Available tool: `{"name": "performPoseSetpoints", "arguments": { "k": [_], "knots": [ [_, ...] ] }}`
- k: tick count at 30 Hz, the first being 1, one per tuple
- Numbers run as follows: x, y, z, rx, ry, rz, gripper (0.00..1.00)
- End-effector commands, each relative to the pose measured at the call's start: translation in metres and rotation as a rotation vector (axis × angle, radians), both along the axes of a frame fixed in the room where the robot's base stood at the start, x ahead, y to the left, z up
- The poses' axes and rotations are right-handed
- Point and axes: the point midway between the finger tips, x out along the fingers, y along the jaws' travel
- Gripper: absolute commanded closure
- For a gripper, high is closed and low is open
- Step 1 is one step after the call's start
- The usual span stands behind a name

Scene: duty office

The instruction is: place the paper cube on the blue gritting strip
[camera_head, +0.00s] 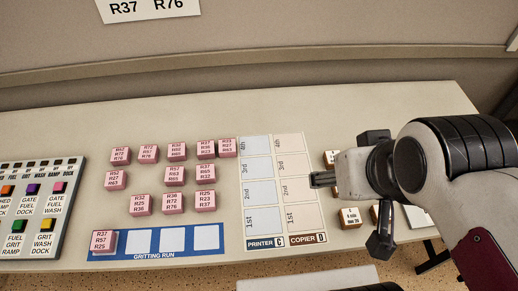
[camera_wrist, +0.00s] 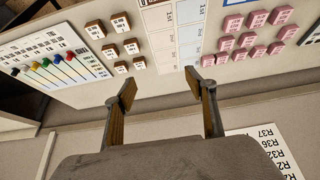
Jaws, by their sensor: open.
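The blue gritting strip (camera_head: 155,254), labelled GRITTING RUN, lies at the table's front left. A pink cube (camera_head: 103,241) marked R37, R57, R25 sits on its left end; three pale squares to its right are bare. Several pink cubes (camera_head: 172,203) stand in rows behind the strip, and also show in the wrist view (camera_wrist: 276,48). Several wooden cubes with white labelled tops (camera_head: 350,217) stand at the right, partly hidden by my arm; they show in the wrist view (camera_wrist: 109,52). I cannot tell which cube is the paper one. My gripper (camera_wrist: 160,88) is open and empty, above the table.
Printer and copier strips (camera_head: 264,240) with ranked boxes lie between the pink and wooden cubes. A button panel (camera_head: 38,205) stands at the left. A board with coloured knobs (camera_wrist: 50,55) lies beyond the wooden cubes. A wall sign (camera_head: 148,8) hangs behind.

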Motion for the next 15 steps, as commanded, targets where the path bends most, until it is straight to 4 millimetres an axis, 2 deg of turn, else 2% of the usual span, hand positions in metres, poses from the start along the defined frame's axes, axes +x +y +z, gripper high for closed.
{"name": "performPoseSetpoints", "arguments": {
  "k": [9, 15],
  "knots": [
    [0.004, 0.008, -0.017, -0.002, 0.076, 0.038, 0.44],
    [0.016, 0.017, -0.029, -0.006, 0.15, 0.071, 0.44]
  ]
}}
